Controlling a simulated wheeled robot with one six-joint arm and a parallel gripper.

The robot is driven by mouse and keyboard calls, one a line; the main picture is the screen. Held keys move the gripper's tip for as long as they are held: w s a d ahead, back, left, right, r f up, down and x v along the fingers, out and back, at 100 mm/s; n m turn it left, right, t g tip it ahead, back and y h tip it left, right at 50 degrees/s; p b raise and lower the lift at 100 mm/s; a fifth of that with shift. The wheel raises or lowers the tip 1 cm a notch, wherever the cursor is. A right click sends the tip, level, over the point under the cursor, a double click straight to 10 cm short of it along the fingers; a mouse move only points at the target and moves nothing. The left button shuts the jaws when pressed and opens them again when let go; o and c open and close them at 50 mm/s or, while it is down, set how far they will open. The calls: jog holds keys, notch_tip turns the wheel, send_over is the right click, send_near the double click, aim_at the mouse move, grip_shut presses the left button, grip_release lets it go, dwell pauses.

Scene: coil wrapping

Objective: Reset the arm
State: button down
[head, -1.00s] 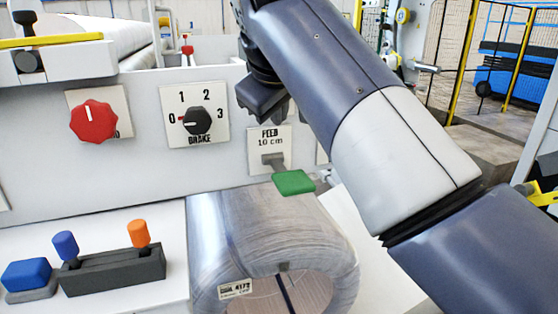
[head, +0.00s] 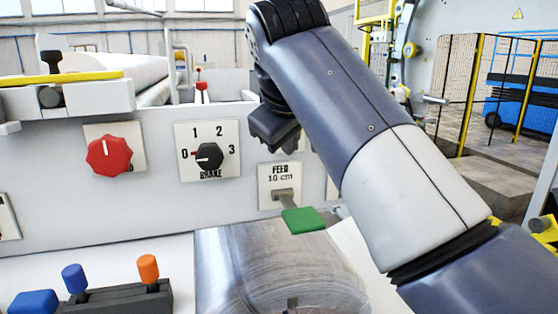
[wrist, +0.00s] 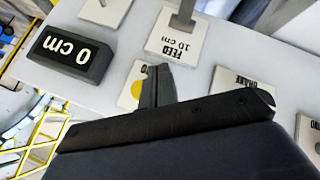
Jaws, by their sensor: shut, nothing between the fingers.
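My arm reaches in from the lower right of the head view and bends down at its top. My gripper (head: 275,140) hangs in front of the grey control panel (head: 60,226), right of the brake dial (head: 209,157) and above the feed plate (head: 279,175). In the wrist view my gripper (wrist: 157,86) shows as a dark narrow finger shape, shut and empty. It points at the panel, just below the upside-down feed plate (wrist: 179,38) in that picture. It holds and visibly touches nothing.
A red knob (head: 109,156) sits left of the brake dial. A green-ended feed lever (head: 303,220) sticks out above a wrapped coil (head: 275,267). Blue (head: 74,278) and orange (head: 148,269) levers stand at lower left.

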jog(key=shift+w+r, duration=0.2)
jog(key=shift+r, duration=0.75)
jog(key=shift+f, duration=0.1)
